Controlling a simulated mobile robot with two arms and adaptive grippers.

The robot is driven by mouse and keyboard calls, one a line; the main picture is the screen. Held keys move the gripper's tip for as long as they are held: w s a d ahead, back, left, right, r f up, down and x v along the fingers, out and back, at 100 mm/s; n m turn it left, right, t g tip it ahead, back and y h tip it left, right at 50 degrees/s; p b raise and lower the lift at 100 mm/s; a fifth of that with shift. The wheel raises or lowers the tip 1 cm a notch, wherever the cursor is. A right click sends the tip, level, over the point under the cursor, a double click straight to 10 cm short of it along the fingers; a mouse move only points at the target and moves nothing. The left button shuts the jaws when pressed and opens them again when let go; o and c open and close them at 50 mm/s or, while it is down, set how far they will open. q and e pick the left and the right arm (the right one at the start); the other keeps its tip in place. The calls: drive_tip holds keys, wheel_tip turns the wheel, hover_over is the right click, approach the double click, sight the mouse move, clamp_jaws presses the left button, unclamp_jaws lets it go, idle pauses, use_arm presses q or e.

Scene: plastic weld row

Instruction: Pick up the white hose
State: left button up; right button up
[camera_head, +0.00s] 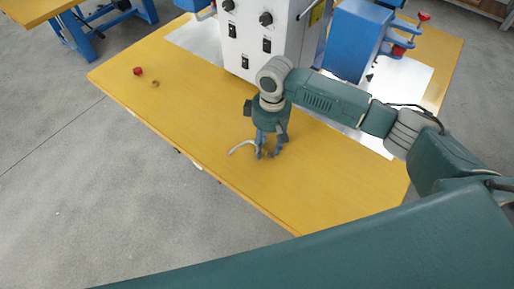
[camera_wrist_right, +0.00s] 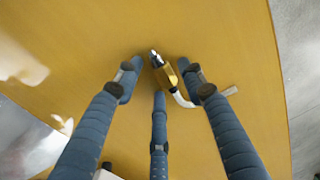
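The white hose (camera_head: 241,147) lies on the yellow table, a short curved piece in the head view, partly hidden by my right gripper (camera_head: 268,150). In the right wrist view the white hose (camera_wrist_right: 181,99) has a metal tip and a brass-coloured section between the fingers. Its white part curves under one finger and comes out beyond it. My right gripper (camera_wrist_right: 160,82) points down at the table, its fingers spread around the hose end with gaps between them. Whether any finger touches the hose cannot be told. My left gripper is not in view.
The yellow table (camera_head: 190,115) holds a white machine (camera_head: 262,35) with black knobs and a blue machine part (camera_head: 352,40) behind my right arm. A red cap (camera_head: 138,71) and a small brown ring (camera_head: 155,84) lie at the left.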

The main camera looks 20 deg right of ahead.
clamp_jaws()
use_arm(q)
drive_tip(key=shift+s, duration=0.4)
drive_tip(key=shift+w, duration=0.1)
use_arm(e)
drive_tip(key=shift+r, duration=0.1)
